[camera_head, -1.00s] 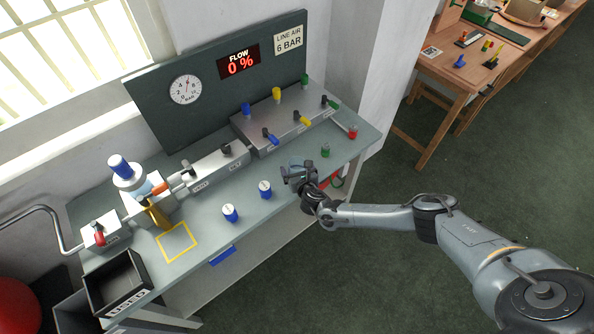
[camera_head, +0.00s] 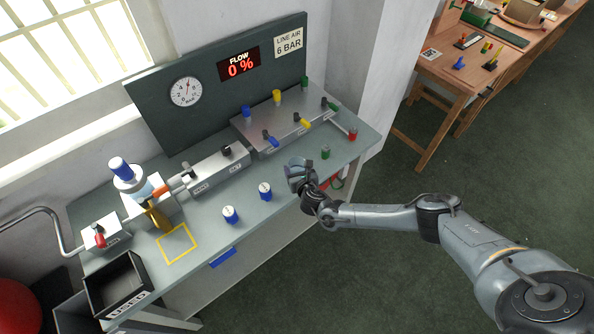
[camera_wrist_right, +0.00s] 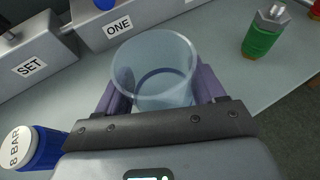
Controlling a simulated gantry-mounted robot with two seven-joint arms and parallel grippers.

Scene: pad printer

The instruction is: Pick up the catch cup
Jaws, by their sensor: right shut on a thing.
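The catch cup (camera_wrist_right: 155,68) is a clear, bluish, open-topped cup, large in the right wrist view. My right gripper (camera_wrist_right: 161,92) is shut on it, with one purple-grey finger on each side of the cup. In the head view, the right gripper (camera_head: 298,174) is over the front edge of the bench, and the cup is hard to make out there. I cannot tell whether the cup's base touches the bench. My left gripper is not in view.
On the bench (camera_head: 205,238), two blue canisters with white tops (camera_head: 265,191) stand left of the gripper. A green bottle (camera_head: 326,152) and a red one (camera_head: 353,133) stand right. Grey valve blocks (camera_head: 285,118) are behind. A black bin (camera_head: 117,285) sits far left.

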